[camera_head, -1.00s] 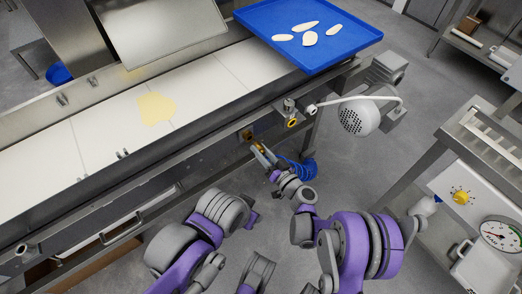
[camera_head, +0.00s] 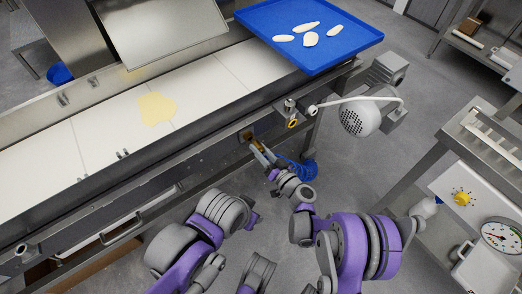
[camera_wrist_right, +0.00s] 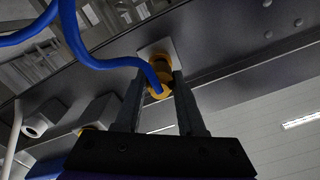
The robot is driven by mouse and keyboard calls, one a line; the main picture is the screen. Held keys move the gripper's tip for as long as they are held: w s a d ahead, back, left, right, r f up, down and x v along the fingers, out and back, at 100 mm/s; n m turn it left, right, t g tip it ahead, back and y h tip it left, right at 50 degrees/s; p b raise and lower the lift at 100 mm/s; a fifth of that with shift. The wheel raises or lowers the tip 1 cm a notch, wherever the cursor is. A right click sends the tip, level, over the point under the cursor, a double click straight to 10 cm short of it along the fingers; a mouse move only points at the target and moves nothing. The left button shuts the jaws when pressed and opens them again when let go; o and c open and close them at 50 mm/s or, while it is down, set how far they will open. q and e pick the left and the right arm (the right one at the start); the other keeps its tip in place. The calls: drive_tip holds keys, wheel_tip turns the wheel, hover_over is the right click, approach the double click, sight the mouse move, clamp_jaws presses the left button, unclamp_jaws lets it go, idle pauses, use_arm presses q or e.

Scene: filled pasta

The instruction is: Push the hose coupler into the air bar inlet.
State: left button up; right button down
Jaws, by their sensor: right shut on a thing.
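My right gripper (camera_head: 261,152) is shut on the hose coupler at the side of the conveyor frame. In the right wrist view the brass-yellow coupler (camera_wrist_right: 160,90) sits between the two fingers, with the blue hose (camera_wrist_right: 108,63) running from it. The coupler points at the air bar inlet (camera_wrist_right: 159,56), a yellow fitting on a pale plate, and looks lined up with it. The two overlap there, so I cannot tell how deep the coupler sits. The inlet's brass spot (camera_head: 248,134) shows in the head view just beyond the fingertips. My left gripper's fingers do not show.
A round grey device (camera_head: 359,117) sticks out right of the inlet. A steel cart with a gauge (camera_head: 500,235) stands at right.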

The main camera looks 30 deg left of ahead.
drive_tip(key=shift+x, duration=1)
idle(0.7)
drive_tip(key=shift+c, duration=1)
unclamp_jaws()
drive_tip(key=shift+b+v, duration=0.45)
drive_tip(key=shift+v, duration=3.05)
drive_tip(key=p+v, duration=0.1)
drive_tip(key=v, duration=1)
